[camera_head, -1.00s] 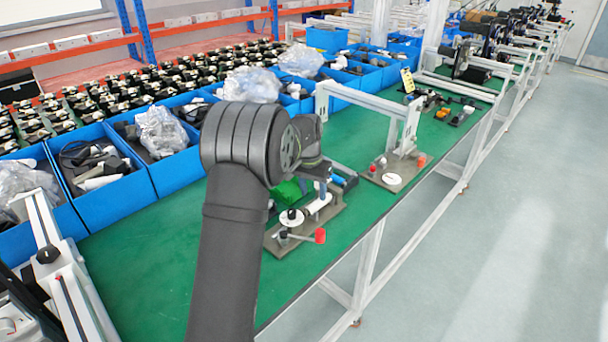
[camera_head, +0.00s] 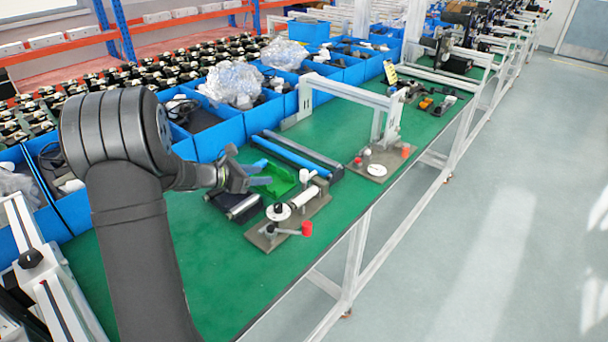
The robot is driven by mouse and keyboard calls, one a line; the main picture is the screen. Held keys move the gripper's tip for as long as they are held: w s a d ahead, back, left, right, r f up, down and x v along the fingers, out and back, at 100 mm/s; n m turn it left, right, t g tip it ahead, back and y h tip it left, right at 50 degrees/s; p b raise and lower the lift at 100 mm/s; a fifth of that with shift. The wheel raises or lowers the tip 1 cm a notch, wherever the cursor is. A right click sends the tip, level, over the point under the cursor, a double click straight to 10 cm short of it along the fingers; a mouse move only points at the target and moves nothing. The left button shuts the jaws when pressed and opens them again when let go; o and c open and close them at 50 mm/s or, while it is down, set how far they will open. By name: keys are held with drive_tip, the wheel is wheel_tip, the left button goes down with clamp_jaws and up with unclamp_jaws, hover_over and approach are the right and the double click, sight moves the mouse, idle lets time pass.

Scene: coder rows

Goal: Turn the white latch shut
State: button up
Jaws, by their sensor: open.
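A grey fixture plate (camera_head: 262,240) lies on the green bench top. It bears a white disc (camera_head: 278,211), a lever with a red tip (camera_head: 306,229) and a white cylindrical part (camera_head: 304,197). The white latch is probably one of these white parts, but I cannot tell which, nor whether it is turned shut. My gripper (camera_head: 264,176) is open, just behind and left of the plate, above a green tray (camera_head: 284,180). It appears empty and apart from the fixture. Its fingertips are small and hard to make out.
A second fixture plate (camera_head: 382,172) stands further back under a white frame (camera_head: 349,90). A blue bar (camera_head: 290,152) lies behind the green tray. Blue bins (camera_head: 215,134) line the bench's left side. The green top (camera_head: 228,292) in front of the fixture is clear.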

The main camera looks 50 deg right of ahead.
sight(304, 172)
drive_tip(key=x, duration=1.7)
drive_tip(key=shift+f, duration=0.15)
drive_tip(key=shift+c, duration=0.5)
drive_tip(key=c, duration=0.9)
drive_tip(key=shift+w+m+g, duration=0.1)
drive_tip(key=shift+m+g, duration=0.2)
drive_tip(key=m+g+y, duration=0.3)
drive_tip(key=m+g, duration=0.2)
drive_tip(key=shift+f+m+y, duration=0.1)
drive_tip(key=shift+m+y, duration=0.2)
drive_tip(key=shift+y, duration=0.1)
drive_tip(key=shift+m+g+y, duration=1.7)
drive_tip(key=shift+m+y, duration=0.8)
drive_tip(key=shift+m+g+y, duration=0.3)
drive_tip(key=shift+m+y, duration=0.2)
drive_tip(key=shift+y, duration=0.1)
